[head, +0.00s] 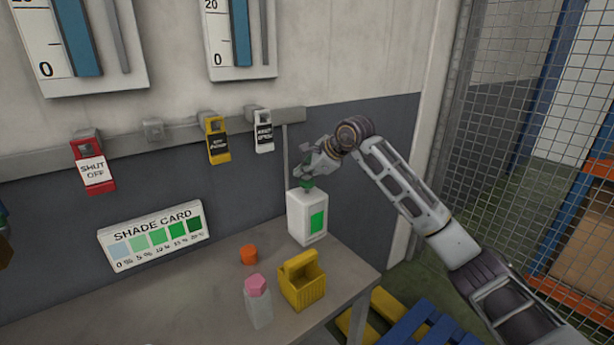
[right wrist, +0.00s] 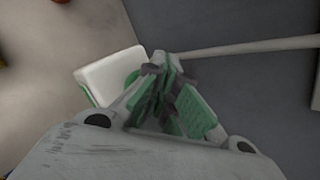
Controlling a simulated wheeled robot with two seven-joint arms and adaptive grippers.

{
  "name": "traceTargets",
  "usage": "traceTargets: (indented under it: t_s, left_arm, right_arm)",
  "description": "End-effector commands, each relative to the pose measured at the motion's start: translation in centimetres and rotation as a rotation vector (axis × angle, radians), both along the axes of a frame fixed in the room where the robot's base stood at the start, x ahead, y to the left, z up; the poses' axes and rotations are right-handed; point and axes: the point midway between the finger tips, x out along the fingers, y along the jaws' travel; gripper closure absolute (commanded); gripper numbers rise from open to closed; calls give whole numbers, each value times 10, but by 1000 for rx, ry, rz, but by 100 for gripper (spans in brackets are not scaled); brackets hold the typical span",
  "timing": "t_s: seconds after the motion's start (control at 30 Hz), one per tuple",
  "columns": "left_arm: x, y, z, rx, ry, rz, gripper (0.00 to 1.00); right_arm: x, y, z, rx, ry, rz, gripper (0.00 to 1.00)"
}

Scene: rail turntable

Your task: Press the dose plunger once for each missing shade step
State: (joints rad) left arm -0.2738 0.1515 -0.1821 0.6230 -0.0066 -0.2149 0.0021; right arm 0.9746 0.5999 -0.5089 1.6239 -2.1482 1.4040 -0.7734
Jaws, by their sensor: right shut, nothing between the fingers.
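A white dispenser (head: 301,218) with a green panel on its front stands at the back right of the bench. Its green plunger (head: 307,185) shows at the top, partly covered by my right gripper (head: 305,172). The gripper is shut and empty, just above the plunger; I cannot tell whether they touch. In the right wrist view, the shut fingers (right wrist: 172,95) overlap the dispenser's white top (right wrist: 105,76) and hide part of its green round part. The shade card (head: 153,237) leans at the left with several swatches, pale blue to dark green. My left gripper is out of view.
A clear bottle with a pink top (head: 258,304), an orange cap (head: 249,254) and a yellow caddy (head: 302,284) stand at the bench's front. Red, yellow and white tags (head: 217,140) hang on the wall rail. A mesh fence (head: 510,110) is at right.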

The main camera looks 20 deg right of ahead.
Motion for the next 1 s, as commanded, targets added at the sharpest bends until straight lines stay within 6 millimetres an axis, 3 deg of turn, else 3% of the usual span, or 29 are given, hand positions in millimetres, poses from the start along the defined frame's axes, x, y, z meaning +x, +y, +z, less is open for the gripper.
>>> traceTargets:
  t_s: [1.0]
  left_arm:
    - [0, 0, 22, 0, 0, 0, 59]
  right_arm:
    - [1, -1, 33, -1, 2, -1, 100]
